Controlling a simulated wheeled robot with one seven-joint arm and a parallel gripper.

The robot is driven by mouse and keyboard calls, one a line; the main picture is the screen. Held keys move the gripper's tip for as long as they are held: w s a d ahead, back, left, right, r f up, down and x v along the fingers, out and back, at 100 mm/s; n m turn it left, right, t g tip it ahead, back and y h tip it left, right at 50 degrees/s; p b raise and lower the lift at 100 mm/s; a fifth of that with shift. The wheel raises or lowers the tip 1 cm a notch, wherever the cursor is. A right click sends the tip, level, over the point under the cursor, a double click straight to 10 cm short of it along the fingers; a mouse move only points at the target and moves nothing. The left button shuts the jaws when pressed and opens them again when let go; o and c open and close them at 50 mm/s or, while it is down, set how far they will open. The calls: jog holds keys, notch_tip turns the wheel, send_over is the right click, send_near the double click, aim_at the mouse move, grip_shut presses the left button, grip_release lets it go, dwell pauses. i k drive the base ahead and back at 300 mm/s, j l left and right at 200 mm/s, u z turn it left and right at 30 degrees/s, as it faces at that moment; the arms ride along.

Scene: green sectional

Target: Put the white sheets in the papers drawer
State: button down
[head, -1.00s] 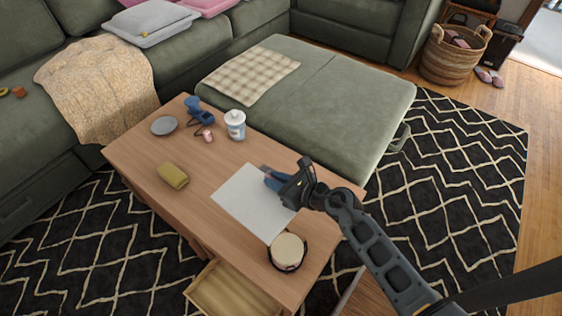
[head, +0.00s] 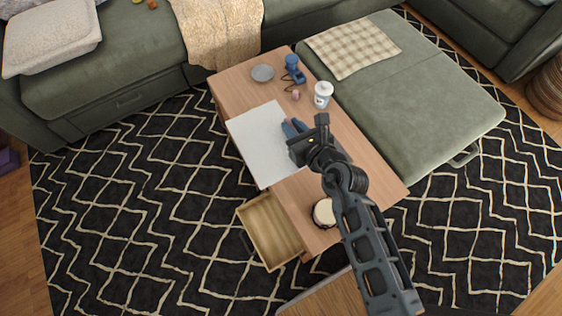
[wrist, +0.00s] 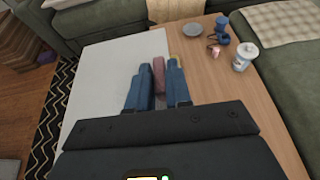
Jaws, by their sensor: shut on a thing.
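The white sheets (head: 258,140) look like one flat white piece in the head view, at the left side of the wooden table, reaching out past its left edge. They also show in the wrist view (wrist: 95,75), left of and beneath the fingers. My gripper (head: 293,128) is shut at their right edge and holds them; its blue fingers (wrist: 157,72) have a mauve strip between them. An open wooden drawer (head: 270,230) juts from the table's left side, just below the sheets' near corner. Its visible floor is bare. I see no label on it.
A round cream-topped thing (head: 324,212) stands at the table's near end. A white jar (head: 322,94), a grey plate (head: 262,73) and a blue item (head: 293,70) stand at the far end. The green sofa (head: 140,70) and ottoman (head: 430,90) border the table. Patterned rug lies left.

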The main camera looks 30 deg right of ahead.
aim_at(285, 231)
jog(key=i+j, duration=0.1)
jog(key=j, duration=1.05)
jog(key=i+j, duration=0.15)
jog(key=j, duration=0.45)
jog(key=i+j, duration=0.1)
jog(key=j, duration=0.45)
